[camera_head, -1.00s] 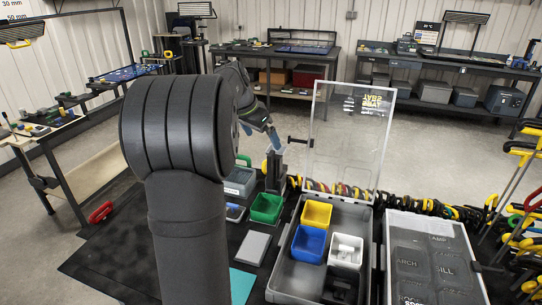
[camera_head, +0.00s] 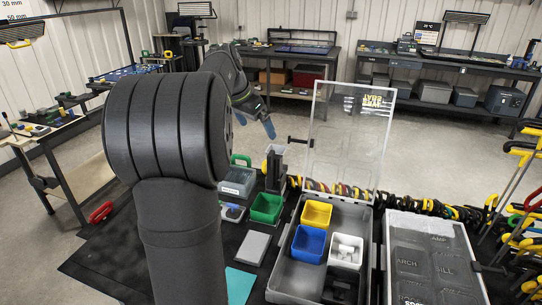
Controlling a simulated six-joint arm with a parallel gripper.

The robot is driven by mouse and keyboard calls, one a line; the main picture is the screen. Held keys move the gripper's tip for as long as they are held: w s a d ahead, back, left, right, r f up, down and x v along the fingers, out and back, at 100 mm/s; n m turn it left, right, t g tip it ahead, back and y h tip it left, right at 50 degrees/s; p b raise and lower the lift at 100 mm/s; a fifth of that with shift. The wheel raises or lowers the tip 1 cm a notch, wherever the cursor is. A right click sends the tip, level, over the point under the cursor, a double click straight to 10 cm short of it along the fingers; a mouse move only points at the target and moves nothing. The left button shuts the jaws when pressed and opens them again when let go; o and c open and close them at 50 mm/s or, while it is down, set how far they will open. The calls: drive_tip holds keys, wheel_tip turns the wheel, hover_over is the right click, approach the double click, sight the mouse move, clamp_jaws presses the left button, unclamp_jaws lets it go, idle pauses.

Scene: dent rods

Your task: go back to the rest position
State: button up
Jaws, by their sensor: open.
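My gripper (camera_head: 268,128) is small in the view, above and behind the dark upright holder (camera_head: 275,168) on the black table. Its blue fingertips point down and hang in the air, apart from everything on the table. It is open, and I see nothing held in it. My large dark arm link covers the left middle of the view and hides part of the table.
A grey case (camera_head: 286,285) with yellow, blue and white bins stands open, its clear lid (camera_head: 343,140) upright. A green bin (camera_head: 266,208), a grey box (camera_head: 238,182) and a grey block (camera_head: 254,248) lie left of it. A lidded case (camera_head: 435,228) is at right.

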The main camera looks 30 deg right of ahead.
drive_tip(key=v, duration=0.5)
drive_tip(key=shift+r, duration=0.25)
drive_tip(key=shift+a, duration=0.1)
